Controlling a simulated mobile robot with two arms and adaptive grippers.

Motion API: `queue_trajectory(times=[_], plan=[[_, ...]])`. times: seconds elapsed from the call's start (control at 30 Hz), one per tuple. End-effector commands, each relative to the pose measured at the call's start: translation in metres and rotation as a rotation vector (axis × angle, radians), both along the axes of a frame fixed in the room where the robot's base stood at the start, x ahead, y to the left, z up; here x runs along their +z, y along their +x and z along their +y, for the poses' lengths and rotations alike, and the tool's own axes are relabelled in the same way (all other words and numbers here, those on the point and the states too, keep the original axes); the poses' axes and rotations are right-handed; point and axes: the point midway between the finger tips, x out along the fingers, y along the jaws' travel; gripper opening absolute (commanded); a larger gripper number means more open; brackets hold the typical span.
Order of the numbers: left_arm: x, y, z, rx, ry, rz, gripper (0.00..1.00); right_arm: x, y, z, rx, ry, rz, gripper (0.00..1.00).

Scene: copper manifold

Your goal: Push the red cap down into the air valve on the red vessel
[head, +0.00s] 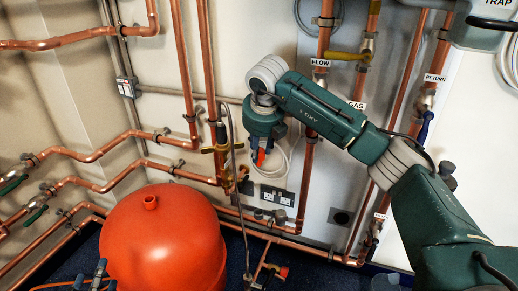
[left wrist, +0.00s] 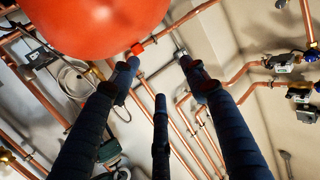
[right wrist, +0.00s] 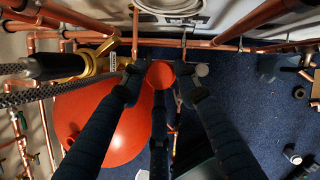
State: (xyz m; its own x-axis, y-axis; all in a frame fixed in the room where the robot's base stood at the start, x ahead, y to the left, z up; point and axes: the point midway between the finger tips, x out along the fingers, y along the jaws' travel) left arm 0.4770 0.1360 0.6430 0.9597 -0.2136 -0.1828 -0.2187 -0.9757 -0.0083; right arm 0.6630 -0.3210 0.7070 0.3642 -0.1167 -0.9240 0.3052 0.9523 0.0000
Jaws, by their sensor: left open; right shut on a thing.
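The red vessel (head: 175,250) stands at the lower left of the head view, with its air valve (head: 149,202) as a short open stub on top. My right gripper (head: 258,160) points down, to the right of and above the vessel. It is shut on the red cap (right wrist: 160,75), which shows between its fingertips in the right wrist view. The cap is apart from the valve. My left gripper (head: 92,276) is open and empty, low in front of the vessel. In the left wrist view its fingers are spread near the vessel (left wrist: 95,15).
Copper pipes (head: 206,80) run up the wall behind the vessel. A brass valve (head: 221,148) with a grey hose stands between the vessel and my right gripper. Wall sockets (head: 277,196) sit below that gripper. The space directly above the vessel's stub looks clear.

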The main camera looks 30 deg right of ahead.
Motion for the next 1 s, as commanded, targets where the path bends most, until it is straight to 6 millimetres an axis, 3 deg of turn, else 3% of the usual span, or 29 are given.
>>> queue_trajectory(times=[1.0], plan=[[-0.054,-0.024,0.01,0.011,0.054,0.236,0.46,0.011,0.0,0.0,0.0,0.0,0.0,0.1]])
